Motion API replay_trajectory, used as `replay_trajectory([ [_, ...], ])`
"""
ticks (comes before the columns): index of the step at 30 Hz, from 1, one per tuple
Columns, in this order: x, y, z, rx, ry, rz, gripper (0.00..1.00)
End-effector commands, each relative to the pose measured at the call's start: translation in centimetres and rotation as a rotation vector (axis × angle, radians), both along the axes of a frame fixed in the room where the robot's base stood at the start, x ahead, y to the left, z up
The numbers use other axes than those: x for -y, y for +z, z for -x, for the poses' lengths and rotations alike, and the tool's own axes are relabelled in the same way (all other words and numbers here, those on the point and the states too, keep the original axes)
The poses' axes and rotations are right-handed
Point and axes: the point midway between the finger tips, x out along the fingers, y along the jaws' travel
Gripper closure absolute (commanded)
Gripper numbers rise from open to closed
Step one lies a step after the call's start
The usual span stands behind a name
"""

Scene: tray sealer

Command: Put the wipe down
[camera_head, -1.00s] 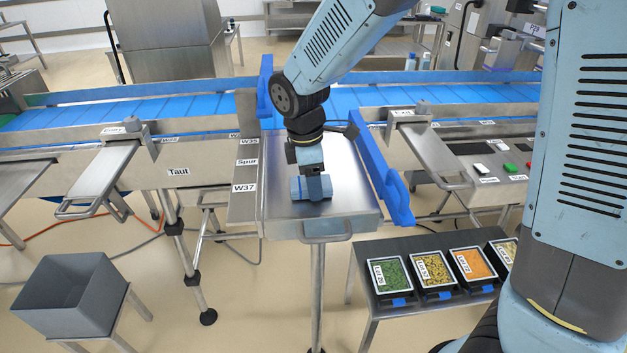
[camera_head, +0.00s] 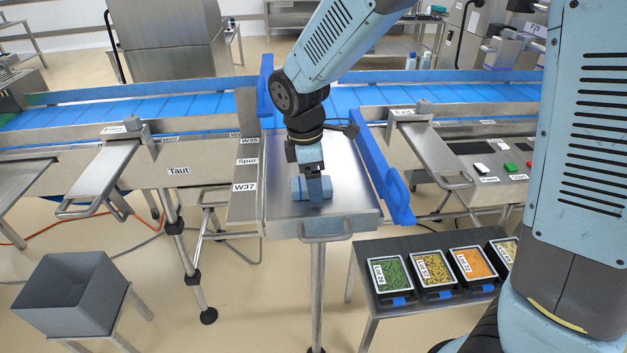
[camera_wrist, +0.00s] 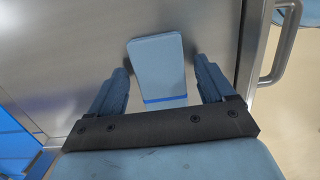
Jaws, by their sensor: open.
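The wipe (camera_head: 300,187) is a light blue block lying on the steel tray table (camera_head: 285,210) in the head view. In the wrist view the wipe (camera_wrist: 157,68) lies between my two fingers, with a visible gap on each side. My gripper (camera_head: 315,192) is low over the table at the wipe, pointing down. In the wrist view my gripper (camera_wrist: 160,85) is open, and its fingers stand apart from the wipe. The wipe's lower end in that view is partly hidden by the gripper body.
A blue conveyor (camera_head: 190,105) runs behind the table, and a blue guide rail (camera_head: 385,175) flanks its right side. A grey bin (camera_head: 70,325) stands at lower left. Several filled food trays (camera_head: 393,280) sit on a side table at right. The table's left part is clear.

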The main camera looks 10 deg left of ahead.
Motion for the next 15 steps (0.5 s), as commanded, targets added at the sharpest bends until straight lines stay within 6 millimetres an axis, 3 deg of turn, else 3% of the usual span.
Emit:
replay_trajectory([
  [15, -1.1, 9.0, 0.2, 0.003, -0.001, -0.004, 0.18],
])
